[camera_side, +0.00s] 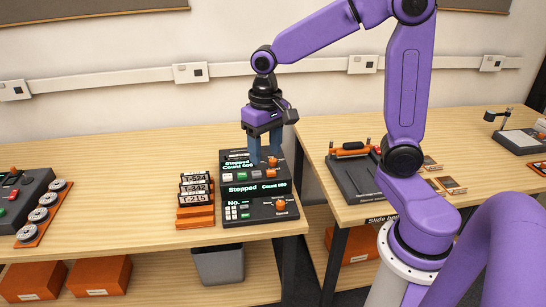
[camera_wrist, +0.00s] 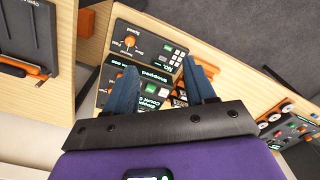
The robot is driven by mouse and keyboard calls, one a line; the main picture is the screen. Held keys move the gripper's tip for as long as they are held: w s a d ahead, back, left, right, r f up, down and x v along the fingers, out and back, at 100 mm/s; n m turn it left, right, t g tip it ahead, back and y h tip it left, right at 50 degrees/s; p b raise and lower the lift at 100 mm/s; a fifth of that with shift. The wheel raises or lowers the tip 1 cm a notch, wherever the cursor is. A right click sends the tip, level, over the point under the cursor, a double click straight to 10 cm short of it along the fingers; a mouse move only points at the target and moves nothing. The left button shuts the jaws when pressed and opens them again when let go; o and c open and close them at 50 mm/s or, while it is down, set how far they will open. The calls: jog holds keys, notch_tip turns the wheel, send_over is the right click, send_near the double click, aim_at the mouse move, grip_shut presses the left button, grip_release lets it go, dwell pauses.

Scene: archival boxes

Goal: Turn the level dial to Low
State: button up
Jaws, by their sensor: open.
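Two dark control panels stand at the right end of the left table. The front panel (camera_side: 258,217) has a lit display, a keypad and an orange dial (camera_side: 281,205); in the wrist view the label by this dial (camera_wrist: 130,42) seems to read Speed. Which dial is the level dial I cannot tell. My gripper (camera_side: 265,161) points down over the back panel, open, its blue fingers apart. In the wrist view my gripper (camera_wrist: 161,72) shows nothing between its fingertips.
An orange rack of labelled boxes (camera_side: 195,200) stands just left of the panels. A dark device with buttons (camera_side: 20,195) and an orange strip of round pieces (camera_side: 45,215) are at far left.

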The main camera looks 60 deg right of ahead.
jog(key=w+d+m, duration=0.8)
jog(key=w+d, duration=0.1)
jog(key=d, duration=0.1)
jog(key=m, duration=0.7)
send_over(273, 160)
jog(key=f, duration=0.2)
jog(key=shift+n, duration=0.3)
notch_tip(273, 160, down, 17)
jog(key=shift+r, duration=0.1)
jog(key=shift+c, duration=0.4)
grip_shut()
